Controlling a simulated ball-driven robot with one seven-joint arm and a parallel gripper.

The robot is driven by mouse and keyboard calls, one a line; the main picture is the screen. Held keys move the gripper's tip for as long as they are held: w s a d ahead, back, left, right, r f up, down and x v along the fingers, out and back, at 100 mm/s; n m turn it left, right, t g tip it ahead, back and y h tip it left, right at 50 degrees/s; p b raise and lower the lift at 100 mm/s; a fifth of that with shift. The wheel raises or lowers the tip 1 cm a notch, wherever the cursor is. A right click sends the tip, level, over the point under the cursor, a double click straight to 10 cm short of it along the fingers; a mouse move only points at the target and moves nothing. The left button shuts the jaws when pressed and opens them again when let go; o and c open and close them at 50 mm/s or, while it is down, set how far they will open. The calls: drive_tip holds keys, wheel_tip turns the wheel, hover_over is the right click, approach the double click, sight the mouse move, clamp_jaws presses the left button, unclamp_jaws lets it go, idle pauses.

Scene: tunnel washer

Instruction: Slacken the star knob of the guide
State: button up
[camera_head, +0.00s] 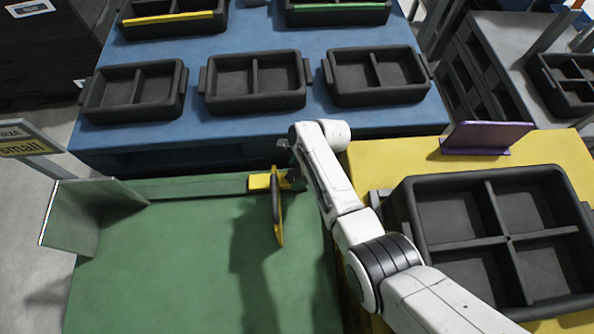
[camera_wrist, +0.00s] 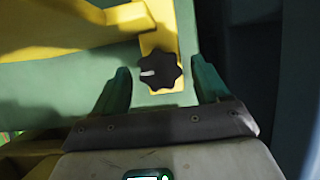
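The star knob (camera_wrist: 160,72) is black and lobed, with a white mark pointing left, on a yellow bracket (camera_wrist: 156,36) in the wrist view. My gripper (camera_wrist: 160,66) has two green fingers, spread apart, one on each side of the knob in the picture and not touching it. I cannot tell how far the knob lies beyond the fingertips. In the head view the yellow-edged guide (camera_head: 278,215) stands upright on the green table, its yellow bracket (camera_head: 260,181) at the rear edge. There my gripper (camera_head: 290,180) is close to the bracket's right end, partly hidden by my arm; the knob is hidden.
The green table (camera_head: 180,280) is mostly clear, with a grey-green upright plate (camera_head: 75,215) at its left. A blue table (camera_head: 220,125) behind holds several black trays. A yellow table at right carries a divided black crate (camera_head: 400,220) and a purple bracket (camera_head: 485,137).

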drive_tip(key=c, duration=0.9)
drive_tip(key=shift+w+n, duration=0.1)
drive_tip(key=shift+n, duration=0.2)
drive_tip(key=n+g+b, duration=0.1)
drive_tip(key=n, duration=0.1)
drive_tip(key=n+b, duration=0.2)
drive_tip(key=shift+w+f+g, duration=0.15)
drive_tip(key=shift+w+g, duration=0.05)
drive_tip(key=shift+g, duration=0.2)
drive_tip(key=n+b, duration=0.2)
drive_tip(key=n, duration=0.1)
drive_tip(key=n+g+h+b, duration=0.1)
drive_tip(key=n+b, duration=0.1)
drive_tip(key=shift+w+a+n+g+h, duration=0.2)
drive_tip(key=shift+n+g+h, duration=0.1)
drive_tip(key=shift+n, duration=0.1)
drive_tip(key=n+b, duration=0.1)
drive_tip(key=n+h+b, duration=0.1)
drive_tip(key=n, duration=0.1)
drive_tip(key=n+g+h+b, duration=0.1)
drive_tip(key=n+b, duration=0.1)
drive_tip(key=shift+a, duration=0.25)
drive_tip(key=n, duration=0.2)
drive_tip(key=n+h+b, duration=0.1)
drive_tip(key=n, duration=0.1)
drive_tip(key=shift+a+n+h, duration=0.15)
drive_tip(key=shift+n+h, duration=0.15)
drive_tip(key=shift+r+n, duration=0.2)
drive_tip(key=shift+n, duration=0.1)
